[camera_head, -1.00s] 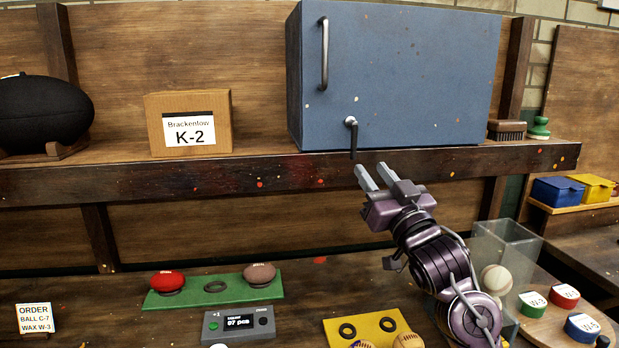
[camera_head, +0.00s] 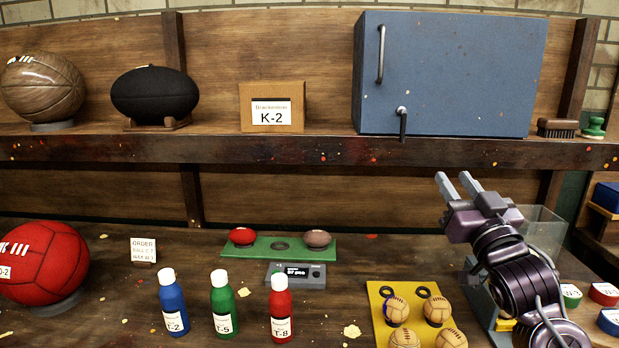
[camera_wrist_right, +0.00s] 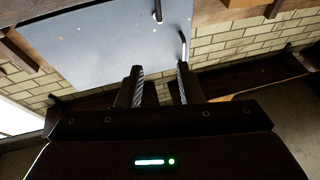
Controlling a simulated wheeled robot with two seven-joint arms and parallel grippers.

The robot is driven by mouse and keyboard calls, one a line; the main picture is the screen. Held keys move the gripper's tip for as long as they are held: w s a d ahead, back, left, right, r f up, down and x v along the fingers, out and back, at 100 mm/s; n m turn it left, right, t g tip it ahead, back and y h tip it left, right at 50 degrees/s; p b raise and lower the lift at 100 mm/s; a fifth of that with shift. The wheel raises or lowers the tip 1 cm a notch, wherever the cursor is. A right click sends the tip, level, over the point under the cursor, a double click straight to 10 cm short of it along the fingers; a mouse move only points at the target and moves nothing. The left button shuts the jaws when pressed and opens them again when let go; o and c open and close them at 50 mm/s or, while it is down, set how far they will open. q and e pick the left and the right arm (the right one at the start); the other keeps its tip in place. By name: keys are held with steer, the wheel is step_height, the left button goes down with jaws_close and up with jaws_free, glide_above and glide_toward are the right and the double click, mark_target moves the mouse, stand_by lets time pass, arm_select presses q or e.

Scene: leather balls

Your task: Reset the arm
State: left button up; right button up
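My right gripper (camera_head: 458,187) is raised at the right of the head view, below the shelf and in front of the clear bin. Its two fingers are parallel with a gap between them, and nothing shows in the gap. In the right wrist view the gripper (camera_wrist_right: 160,75) is also open and empty, with the blue cabinet (camera_wrist_right: 115,40) beyond it. In the head view the blue cabinet (camera_head: 455,75) stands shut on the shelf, above and apart from the gripper. My left gripper is not in view.
The shelf (camera_head: 300,150) also holds a K-2 box (camera_head: 272,92), a black ball (camera_head: 155,95) and a brown ball (camera_head: 42,88). On the bench stand a red ball (camera_head: 40,262), bottles (camera_head: 223,305), a green tray (camera_head: 262,254), a yellow tray (camera_head: 376,300) and a clear bin (camera_head: 540,225).

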steer(key=s+a+f+g+h, duration=0.1)
steer(key=s+f+g, duration=0.25)
steer(key=f, duration=0.85)
steer(key=s+a+f+g+h, duration=0.2)
steer(key=f+g, duration=0.3)
steer(key=f, duration=0.8)
steer(key=s+a+f+g, duration=0.2)
steer(key=s+f+g, duration=0.3)
steer(key=s+f, duration=0.45)
steer(key=s+a+f+g, duration=0.1)
steer(key=s+f+g, duration=0.5)
steer(key=s, duration=0.7)
step_height(320, 180, down, 33)
steer(key=s+n, duration=0.1)
steer(key=s, duration=0.2)
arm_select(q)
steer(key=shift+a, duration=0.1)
arm_select(e)
steer(key=s+d+f, duration=0.2)
steer(key=s+f, duration=0.6)
steer(key=s, duration=0.1)
steer(key=s+d+f+g, duration=0.1)
steer(key=s+f, duration=0.7)
steer(key=s, duration=0.1)
steer(key=shift+s+d, duration=0.25)
steer(key=shift+d, duration=0.1)
